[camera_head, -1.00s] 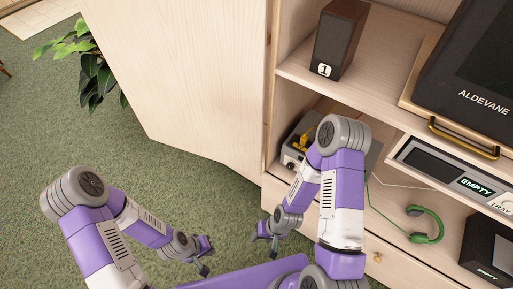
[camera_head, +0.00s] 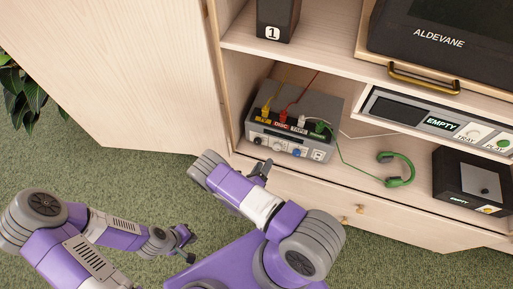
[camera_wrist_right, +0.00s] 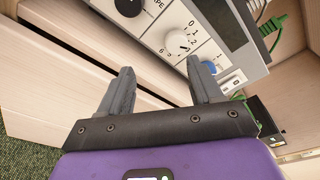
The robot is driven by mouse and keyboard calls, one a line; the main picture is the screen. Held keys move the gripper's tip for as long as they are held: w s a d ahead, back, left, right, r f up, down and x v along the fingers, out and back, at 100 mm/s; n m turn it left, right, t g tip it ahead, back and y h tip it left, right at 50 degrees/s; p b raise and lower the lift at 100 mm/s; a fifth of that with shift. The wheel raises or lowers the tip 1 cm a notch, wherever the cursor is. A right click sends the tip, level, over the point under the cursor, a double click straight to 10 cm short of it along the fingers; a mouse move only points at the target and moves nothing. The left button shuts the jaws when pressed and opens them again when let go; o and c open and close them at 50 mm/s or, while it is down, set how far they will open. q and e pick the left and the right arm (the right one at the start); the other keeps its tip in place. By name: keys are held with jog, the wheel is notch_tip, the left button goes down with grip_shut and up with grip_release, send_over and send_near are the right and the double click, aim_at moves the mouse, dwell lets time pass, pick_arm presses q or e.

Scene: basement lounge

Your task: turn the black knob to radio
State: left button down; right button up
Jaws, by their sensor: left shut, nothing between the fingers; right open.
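The grey switch box (camera_head: 318,110) sits on the cabinet's lower shelf. Its black knob (camera_head: 258,141) is at the left of the front panel; part of it shows at the top of the right wrist view (camera_wrist_right: 128,6). The knob's setting cannot be read. A white numbered knob (camera_wrist_right: 178,42) and a blue button (camera_wrist_right: 209,66) are to its right. My right gripper (camera_head: 260,171) is open and empty, just below and in front of the panel, apart from the black knob; its fingers also show in the right wrist view (camera_wrist_right: 160,75). My left gripper (camera_head: 187,244) is shut and empty, low over the carpet.
Yellow, red, white and green plugs stand on the box, with cables running off. Green headphones (camera_head: 396,170) and a black box (camera_head: 470,183) are to its right. A speaker (camera_head: 277,18) stands on the shelf above. A wooden cabinet panel (camera_head: 120,75) rises at the left.

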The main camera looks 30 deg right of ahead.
aim_at(257, 143)
jog(key=w+n+t, duration=0.1)
jog(key=w, duration=0.2)
jog(key=w+d+n+t+y+b, duration=0.1)
jog(key=w, duration=0.2)
jog(key=w+d+r+n+t, duration=0.1)
jog(key=w+t, duration=0.1)
jog(key=w, duration=0.1)
jog(key=shift+w+y, duration=0.1)
jog(key=shift+y, duration=0.3)
jog(key=shift+c, duration=0.3)
jog(key=c, duration=1)
